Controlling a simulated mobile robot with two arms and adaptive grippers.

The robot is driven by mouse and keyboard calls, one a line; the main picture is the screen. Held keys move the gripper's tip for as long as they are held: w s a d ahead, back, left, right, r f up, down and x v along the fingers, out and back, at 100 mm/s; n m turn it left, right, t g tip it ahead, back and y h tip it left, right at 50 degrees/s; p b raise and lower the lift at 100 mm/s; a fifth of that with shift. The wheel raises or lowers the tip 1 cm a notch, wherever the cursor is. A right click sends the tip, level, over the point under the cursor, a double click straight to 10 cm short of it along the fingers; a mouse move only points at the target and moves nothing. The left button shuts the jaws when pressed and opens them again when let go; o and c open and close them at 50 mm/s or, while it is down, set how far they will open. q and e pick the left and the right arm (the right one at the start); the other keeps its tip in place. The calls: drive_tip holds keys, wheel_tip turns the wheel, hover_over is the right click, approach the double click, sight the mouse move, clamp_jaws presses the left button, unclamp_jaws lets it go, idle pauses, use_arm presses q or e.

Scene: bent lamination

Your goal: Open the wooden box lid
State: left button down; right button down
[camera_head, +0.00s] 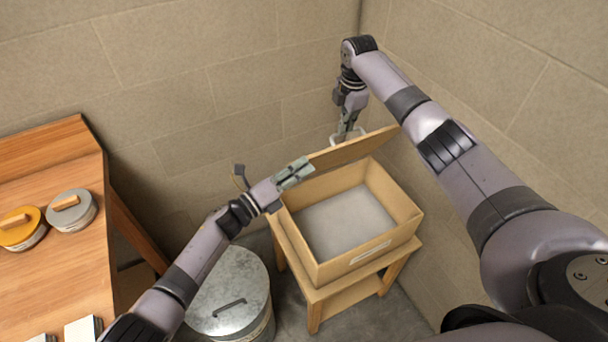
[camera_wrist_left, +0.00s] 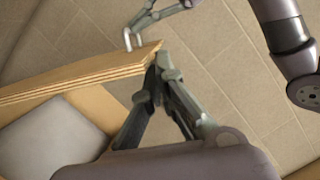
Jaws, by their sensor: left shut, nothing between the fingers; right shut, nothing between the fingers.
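The wooden box (camera_head: 310,254) stands on a small wooden stand with its top open and its pale grey inside showing. Its lid (camera_head: 355,149) is raised along the far side and tilted up; its edge crosses the left wrist view (camera_wrist_left: 85,76). My left gripper (camera_head: 308,167) is shut and empty at the lid's left end, above the box's rear left corner. Its fingertips (camera_wrist_left: 161,62) are right by the lid's edge; I cannot tell if they touch. My right gripper (camera_head: 346,134) is shut behind the lid, beside the white handle (camera_wrist_left: 128,40), which is partly hidden in the head view.
A metal bin with a lid (camera_head: 228,290) stands left of the box, under my left arm. A wooden table (camera_head: 50,270) at the left holds a yellow-lidded tin (camera_head: 20,232) and a grey-lidded tin (camera_head: 75,214). Block walls close in behind and to the right.

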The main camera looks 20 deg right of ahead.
use_arm(q)
drive_tip(key=shift+f, duration=0.1)
use_arm(e)
drive_tip(key=c, duration=2.3)
unclamp_jaws()
drive_tip(key=shift+s+a+f, duration=0.15)
drive_tip(key=shift+f, duration=0.25)
drive_tip(key=shift+s+a+f, duration=0.1)
drive_tip(key=shift+f, duration=0.3)
drive_tip(key=o, duration=0.5)
drive_tip(key=shift+w+f, duration=0.1)
use_arm(q)
drive_tip(key=shift+w+f, duration=0.4)
drive_tip(key=shift+w, duration=0.2)
use_arm(e)
drive_tip(key=shift+o, duration=0.6)
drive_tip(key=shift+w+f, duration=0.25)
drive_tip(key=shift+w, duration=0.3)
use_arm(q)
drive_tip(key=shift+s, duration=0.2)
use_arm(e)
drive_tip(key=shift+s+d+r, duration=0.1)
drive_tip(key=shift+r, duration=0.2)
